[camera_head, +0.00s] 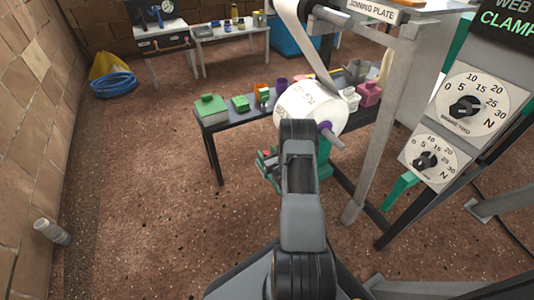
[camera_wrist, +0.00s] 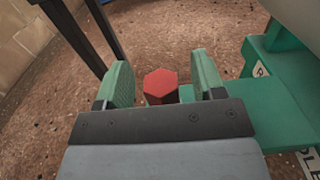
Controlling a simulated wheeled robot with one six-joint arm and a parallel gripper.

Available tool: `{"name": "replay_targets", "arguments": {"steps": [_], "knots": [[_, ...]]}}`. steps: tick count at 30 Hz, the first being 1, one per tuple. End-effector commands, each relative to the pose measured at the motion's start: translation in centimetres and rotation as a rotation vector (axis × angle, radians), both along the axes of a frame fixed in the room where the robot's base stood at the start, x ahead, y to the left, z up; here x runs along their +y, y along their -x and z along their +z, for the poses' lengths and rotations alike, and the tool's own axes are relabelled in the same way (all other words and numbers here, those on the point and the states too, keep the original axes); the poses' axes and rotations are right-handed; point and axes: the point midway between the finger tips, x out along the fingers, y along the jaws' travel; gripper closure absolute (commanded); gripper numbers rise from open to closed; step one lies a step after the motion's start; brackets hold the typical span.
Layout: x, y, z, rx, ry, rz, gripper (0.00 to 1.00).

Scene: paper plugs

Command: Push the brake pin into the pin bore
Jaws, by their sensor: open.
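In the wrist view, my gripper (camera_wrist: 162,64) is open, with its two green-padded fingers spread apart. A red hexagonal head (camera_wrist: 160,84), which looks like the brake pin, shows between the fingers, with gaps on both sides. Its lower part is hidden behind the gripper body. I cannot tell how far the pin stands out of anything. The green machine frame (camera_wrist: 245,120) is just to the right of the right finger. The pin bore cannot be made out. In the head view my arm hides most of the gripper and the pin.
A paper roll (camera_head: 305,107) with a purple core plug (camera_head: 325,128) hangs above the green stand (camera_head: 325,158). A dark bench (camera_head: 219,120) with coloured blocks stands behind it. Two dial panels (camera_head: 467,106) are at the right. The floor at the left is mostly clear.

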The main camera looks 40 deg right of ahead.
Motion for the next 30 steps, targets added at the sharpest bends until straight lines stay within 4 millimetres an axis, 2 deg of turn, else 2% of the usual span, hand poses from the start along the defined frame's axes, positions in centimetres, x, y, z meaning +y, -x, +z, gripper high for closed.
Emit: {"name": "replay_targets", "arguments": {"steps": [8,11,14,24,30], "knots": [[0.0,0.0,0.4,0.000,0.000,0.000,0.38],[0.0,0.0,1.6,-0.001,0.000,0.000,0.38],[0.0,0.0,3.5,-0.003,0.001,0.000,0.38],[2.4,5.0,10.1,0.002,-0.001,-0.001,0.38],[4.1,8.7,11.4,0.003,-0.002,-0.001,0.38]]}}
